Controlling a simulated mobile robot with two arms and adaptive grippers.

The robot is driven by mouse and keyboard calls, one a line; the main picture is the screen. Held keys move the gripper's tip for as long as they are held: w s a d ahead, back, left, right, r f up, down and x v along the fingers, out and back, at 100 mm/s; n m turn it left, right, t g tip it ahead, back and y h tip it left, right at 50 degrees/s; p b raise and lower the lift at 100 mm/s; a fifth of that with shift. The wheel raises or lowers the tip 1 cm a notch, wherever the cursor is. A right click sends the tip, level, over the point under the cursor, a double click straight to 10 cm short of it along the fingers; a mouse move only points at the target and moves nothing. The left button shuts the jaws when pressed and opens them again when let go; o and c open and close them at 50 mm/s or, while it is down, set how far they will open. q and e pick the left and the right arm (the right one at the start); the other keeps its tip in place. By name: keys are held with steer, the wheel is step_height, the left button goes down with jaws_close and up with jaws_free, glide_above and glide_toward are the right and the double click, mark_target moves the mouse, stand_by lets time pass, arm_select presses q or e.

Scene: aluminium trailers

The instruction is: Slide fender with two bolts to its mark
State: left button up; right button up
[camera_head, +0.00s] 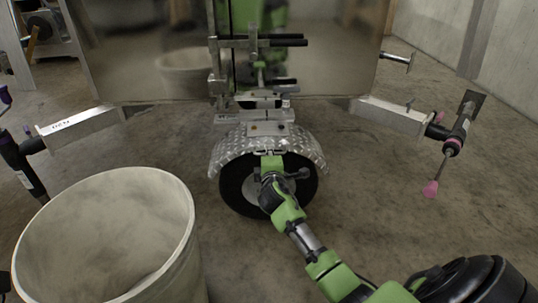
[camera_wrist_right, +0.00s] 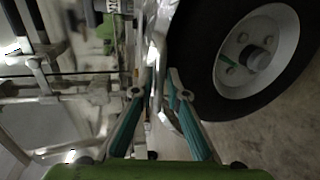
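The fender (camera_head: 225,150) is a silver diamond-plate arch over the black tyre (camera_head: 240,198) with its grey hub. It sits below the aluminium trailer bracket (camera_head: 255,115). Small brownish spots show on the bracket; I cannot tell whether they are the bolts or the mark. My right gripper (camera_head: 271,163) is at the front edge of the fender, above the hub. In the right wrist view its teal fingers (camera_wrist_right: 155,88) stand on either side of a thin silver edge. Whether they press on it is unclear. My left gripper is not in view.
A large pale bin (camera_head: 105,240) stands at the front left. Metal arms stick out left (camera_head: 85,122) and right (camera_head: 392,115), with dark tools at their ends; the right tool (camera_head: 452,145) has a pink tip. A shiny trailer panel (camera_head: 325,60) rises behind. Floor right of the wheel is clear.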

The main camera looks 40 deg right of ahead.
steer(key=shift+a, duration=0.1)
steer(key=v, duration=1.2)
steer(key=shift+f, duration=0.1)
